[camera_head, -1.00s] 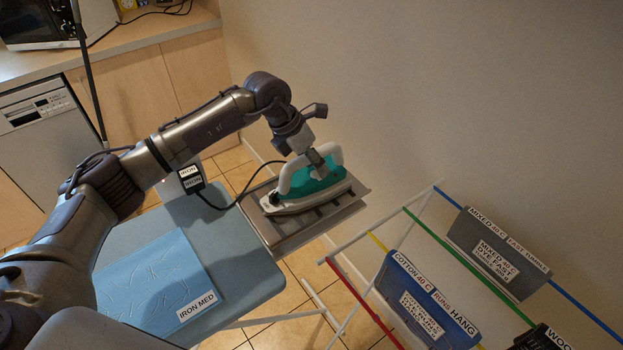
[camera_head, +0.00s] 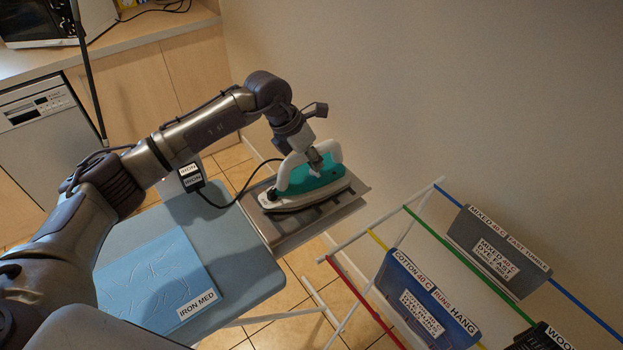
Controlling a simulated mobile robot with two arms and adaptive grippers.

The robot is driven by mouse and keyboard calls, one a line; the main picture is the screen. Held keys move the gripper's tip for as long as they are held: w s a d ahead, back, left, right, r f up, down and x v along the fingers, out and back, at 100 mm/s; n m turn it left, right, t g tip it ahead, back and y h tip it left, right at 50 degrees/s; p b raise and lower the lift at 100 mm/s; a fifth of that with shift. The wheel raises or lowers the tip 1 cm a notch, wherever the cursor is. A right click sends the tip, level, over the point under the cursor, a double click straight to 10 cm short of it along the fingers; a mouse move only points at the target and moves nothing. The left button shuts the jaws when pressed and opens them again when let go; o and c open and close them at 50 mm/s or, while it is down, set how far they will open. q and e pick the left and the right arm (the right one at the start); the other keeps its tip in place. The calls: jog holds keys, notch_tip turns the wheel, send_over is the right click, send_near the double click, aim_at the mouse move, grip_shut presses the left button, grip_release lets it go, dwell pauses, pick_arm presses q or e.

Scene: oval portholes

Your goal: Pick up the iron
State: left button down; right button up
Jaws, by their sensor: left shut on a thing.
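The iron (camera_head: 308,182), teal and white with a white handle, is at the metal rest (camera_head: 318,226) on the end of the ironing board. A dark cord runs from it to a box labelled IRON (camera_head: 191,178). My left gripper (camera_head: 315,160) is above the iron, shut on its handle from above. The fingertips are partly hidden by the handle. I cannot tell clearly whether the soleplate touches the rest. My right gripper is not in view.
The blue ironing board (camera_head: 240,262) bears a light blue cloth (camera_head: 155,275) labelled IRON MED. A drying rack with coloured bars and labelled cloths, including a blue one (camera_head: 422,300), stands at the right. A wall lies behind the iron.

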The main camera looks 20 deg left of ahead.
aim_at(317, 149)
pick_arm(q)
jog(key=shift+w+r, duration=0.15)
jog(key=shift+r, duration=0.3)
jog(key=shift+r+b, duration=0.3)
jog(key=shift+r, duration=0.2)
notch_tip(317, 149, up, 3)
jog(key=shift+f+b, duration=0.15)
jog(key=shift+b, duration=0.3)
jog(key=s+d+r+b, duration=0.2)
jog(key=s+d+r, duration=0.2)
jog(key=d+r, duration=0.3)
jog(key=d, duration=0.4)
jog(key=shift+b, duration=0.4)
jog(key=c, duration=1.8)
grip_release()
grip_shut()
